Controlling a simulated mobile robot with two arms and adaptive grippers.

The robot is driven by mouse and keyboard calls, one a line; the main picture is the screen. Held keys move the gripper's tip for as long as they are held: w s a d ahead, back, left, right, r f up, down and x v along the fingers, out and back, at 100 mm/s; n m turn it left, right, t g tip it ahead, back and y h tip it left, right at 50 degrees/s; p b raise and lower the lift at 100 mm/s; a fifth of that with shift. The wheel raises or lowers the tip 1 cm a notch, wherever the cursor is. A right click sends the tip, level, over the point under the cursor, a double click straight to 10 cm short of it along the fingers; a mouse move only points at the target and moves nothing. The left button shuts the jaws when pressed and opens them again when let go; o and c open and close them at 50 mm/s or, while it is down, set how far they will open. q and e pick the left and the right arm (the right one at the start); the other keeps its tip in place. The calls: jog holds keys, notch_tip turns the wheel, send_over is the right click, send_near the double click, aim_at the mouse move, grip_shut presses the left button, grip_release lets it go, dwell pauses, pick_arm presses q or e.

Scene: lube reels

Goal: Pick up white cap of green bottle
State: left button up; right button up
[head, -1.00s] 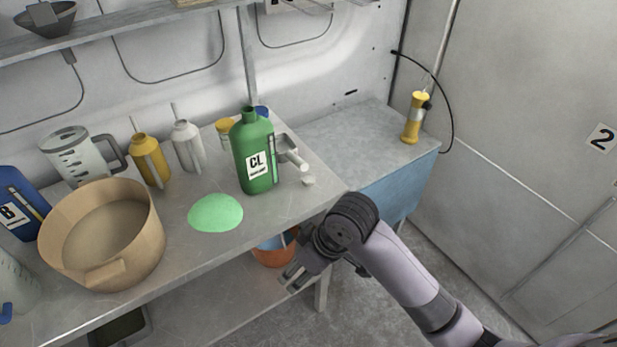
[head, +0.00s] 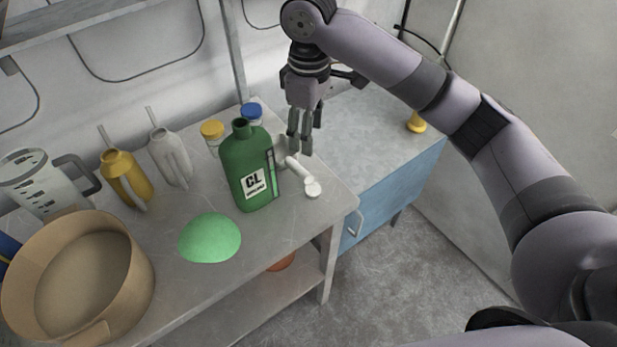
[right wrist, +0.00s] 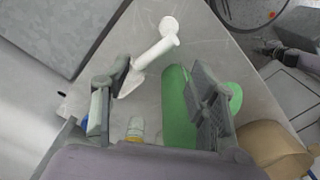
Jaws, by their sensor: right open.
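The green bottle (head: 236,172), labelled CL, stands upright on the metal table with its neck uncapped. The small round white cap (head: 313,190) lies on the table to the right of the bottle, near the right edge, at the end of a white scoop handle. It also shows in the right wrist view (right wrist: 168,24), at the top, beyond the fingers. My right gripper (head: 300,145) is open and empty, pointing down above the table, behind and above the cap. In the right wrist view its fingers (right wrist: 155,82) are apart, with the scoop head near the left finger. My left gripper is not in view.
The scoop (head: 300,170) lies right beside the bottle. Jars with yellow (head: 212,130) and blue (head: 251,111) lids stand behind it. A green mound (head: 210,238) and a tan pot (head: 80,275) are to the left. A blue cabinet (head: 395,200) adjoins the table.

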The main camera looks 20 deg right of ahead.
aim_at(311, 189)
jog(key=s+f, duration=0.2)
jog(key=f, duration=0.1)
jog(key=shift+p, duration=0.4)
jog(key=f, duration=0.4)
jog(key=shift+w+p, duration=0.25)
jog(key=shift+p, duration=0.1)
notch_tip(311, 189, down, 4)
jog(key=shift+w+r, duration=0.15)
jog(key=shift+f+p, duration=0.35)
jog(key=shift+p, duration=0.2)
jog(key=f, duration=0.2)
jog(key=f+p, duration=0.1)
jog(key=shift+s+f, duration=0.3)
jog(key=shift+f, duration=0.4)
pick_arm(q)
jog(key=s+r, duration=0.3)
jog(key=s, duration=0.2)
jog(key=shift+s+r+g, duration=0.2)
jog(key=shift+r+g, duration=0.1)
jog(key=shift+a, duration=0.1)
pick_arm(e)
jog(key=shift+a, duration=0.1)
